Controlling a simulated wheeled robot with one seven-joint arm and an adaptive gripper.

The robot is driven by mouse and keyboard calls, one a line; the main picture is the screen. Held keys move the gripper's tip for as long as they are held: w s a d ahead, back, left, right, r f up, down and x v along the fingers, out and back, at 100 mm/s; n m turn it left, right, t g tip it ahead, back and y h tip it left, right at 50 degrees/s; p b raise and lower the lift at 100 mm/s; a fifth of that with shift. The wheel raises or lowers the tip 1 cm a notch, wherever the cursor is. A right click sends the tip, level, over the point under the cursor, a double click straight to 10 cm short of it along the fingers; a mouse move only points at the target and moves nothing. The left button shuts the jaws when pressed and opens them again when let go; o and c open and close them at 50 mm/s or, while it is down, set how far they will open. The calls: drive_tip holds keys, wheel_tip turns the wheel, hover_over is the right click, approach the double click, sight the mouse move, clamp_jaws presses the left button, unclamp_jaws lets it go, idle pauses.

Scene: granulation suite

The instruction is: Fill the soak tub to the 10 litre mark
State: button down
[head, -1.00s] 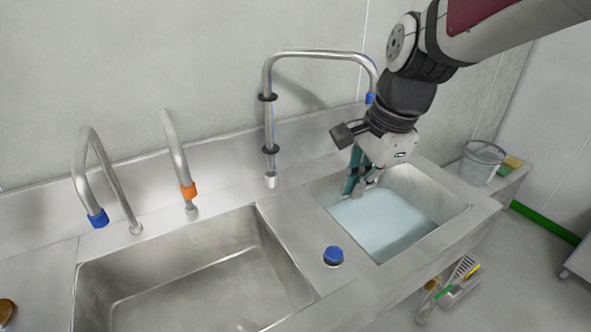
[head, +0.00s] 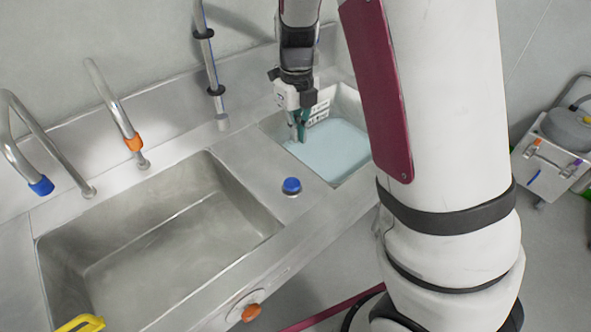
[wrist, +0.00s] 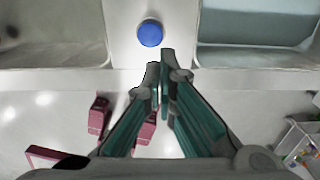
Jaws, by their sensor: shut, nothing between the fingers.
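The soak tub (head: 352,174) is the right basin in the head view, holding pale blue liquid (head: 330,147). A plate with dark marks (head: 319,112) is on its inner wall; I cannot read it. My gripper (head: 299,138) is shut and empty, with teal fingers. It shows against the tub's left part in the head view. In the wrist view my gripper (wrist: 162,72) shows against the counter's front edge, below a blue knob (wrist: 150,33). That knob also stands on the ledge between the basins in the head view (head: 291,186). The tall spout (head: 210,65) stands behind the ledge.
The larger left basin (head: 160,235) looks empty. Taps with blue (head: 41,186) and orange (head: 134,143) parts stand behind it. An orange knob (head: 251,312) is on the counter front. A grey machine (head: 560,140) stands at the far right. My arm hides the tub's right side.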

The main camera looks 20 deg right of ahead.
sight(292, 184)
wheel_tip(292, 184, down, 14)
drive_tip(key=shift+p, duration=0.45)
idle(0.4)
